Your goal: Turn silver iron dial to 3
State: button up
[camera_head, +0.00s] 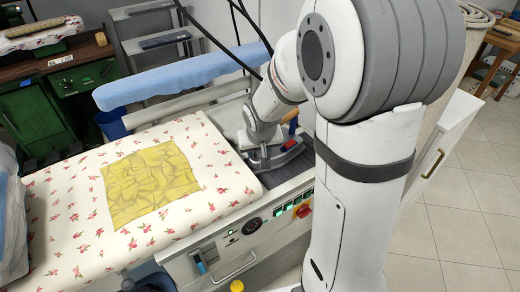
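The silver iron (282,156) sits on a dark rest at the right end of the floral-covered pressing table (75,225). A red part (290,144) shows on it, and an orange-brown piece, perhaps its handle, stands up behind. My gripper (264,158) points down at the iron's left side, close to it or touching; I cannot tell which. The fingers are small and partly merged with the iron in this view, so their opening is unclear. I cannot make out the iron's dial or its numbers.
A wrinkled yellow cloth (150,183) lies on the pressing table. A blue padded board (185,75) runs behind it. The table's front panel has a black round dial (252,226), green-lit switches and a red knob (303,211). Black cables hang behind my arm. Tiled floor lies open at right.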

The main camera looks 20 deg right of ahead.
jog(key=shift+c, duration=0.4)
jog(key=c, duration=0.6)
jog(key=shift+c, duration=0.2)
jog(key=shift+f+b, duration=0.2)
jog(key=shift+b, duration=0.55)
jog(key=shift+w+a+f+m+b, duration=0.15)
jog(key=shift+m+b, duration=0.55)
jog(key=shift+b, duration=0.55)
jog(key=m+h+b, duration=0.1)
jog(key=m+b, duration=0.1)
jog(key=b, duration=0.2)
jog(key=shift+a+m+g, duration=0.1)
jog(key=shift+m+g, duration=0.2)
jog(key=m+h+b, duration=0.1)
jog(key=m+b, duration=0.1)
jog(key=m+g+b, duration=0.1)
jog(key=m+b, duration=0.1)
jog(key=shift+w+a+m+h, duration=0.15)
jog(key=shift+m+h, duration=0.15)
jog(key=shift+h, duration=0.1)
jog(key=m, duration=0.1)
jog(key=m+g+b, duration=0.1)
jog(key=m, duration=0.1)
jog(key=m+g, duration=0.1)
jog(key=m, duration=0.1)
jog(key=shift+w+a+r+h+b, duration=0.1)
jog(key=shift+w+r+h+b, duration=0.1)
jog(key=shift+r+h+b, duration=0.2)
